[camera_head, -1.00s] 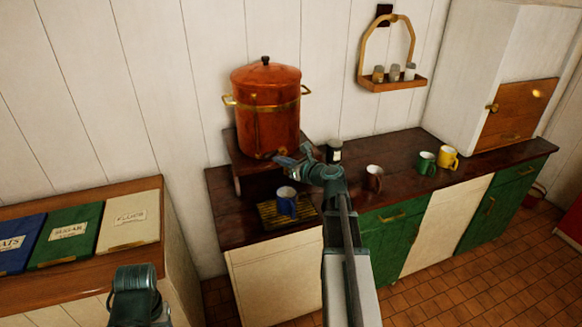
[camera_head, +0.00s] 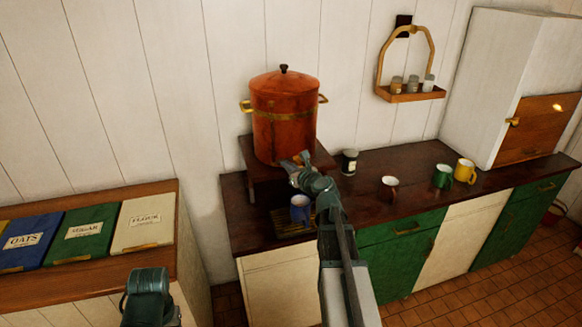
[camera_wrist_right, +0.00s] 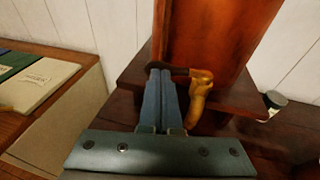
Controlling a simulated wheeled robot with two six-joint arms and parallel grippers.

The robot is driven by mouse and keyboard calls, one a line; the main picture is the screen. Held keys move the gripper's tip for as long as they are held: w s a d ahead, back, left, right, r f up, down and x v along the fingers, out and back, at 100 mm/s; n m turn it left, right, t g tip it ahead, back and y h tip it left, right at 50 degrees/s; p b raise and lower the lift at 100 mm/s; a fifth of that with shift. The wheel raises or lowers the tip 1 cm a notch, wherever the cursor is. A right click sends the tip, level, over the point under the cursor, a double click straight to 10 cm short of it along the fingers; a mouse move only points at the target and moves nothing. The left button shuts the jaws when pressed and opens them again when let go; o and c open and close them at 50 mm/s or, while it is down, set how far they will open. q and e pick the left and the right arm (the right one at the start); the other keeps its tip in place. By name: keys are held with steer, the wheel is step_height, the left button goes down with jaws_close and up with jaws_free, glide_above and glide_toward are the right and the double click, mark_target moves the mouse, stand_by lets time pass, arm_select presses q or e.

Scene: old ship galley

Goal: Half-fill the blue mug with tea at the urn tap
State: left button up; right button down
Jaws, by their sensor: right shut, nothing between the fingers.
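The copper urn (camera_head: 284,110) stands on a raised wooden stand at the back left of the counter. In the right wrist view its brass tap (camera_wrist_right: 201,88) shows at the foot of the urn (camera_wrist_right: 210,35). The blue mug (camera_head: 299,209) stands upright below the tap on a slatted drip mat (camera_head: 284,226); its contents cannot be made out. My right gripper (camera_head: 299,163) is shut and empty at the tap; in the wrist view its fingers (camera_wrist_right: 162,85) lie just left of the tap, and I cannot tell whether they touch it.
On the counter (camera_head: 345,210), right of the urn, stand a dark jar (camera_head: 349,162), a brown mug (camera_head: 389,188), a green mug (camera_head: 443,176) and a yellow mug (camera_head: 465,171). A wall rack (camera_head: 410,96) hangs above. Labelled bins (camera_head: 80,235) stand at left.

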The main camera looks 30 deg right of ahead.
steer(key=shift+w+a, duration=0.3)
steer(key=shift+w, duration=0.5)
steer(key=shift+s, duration=0.1)
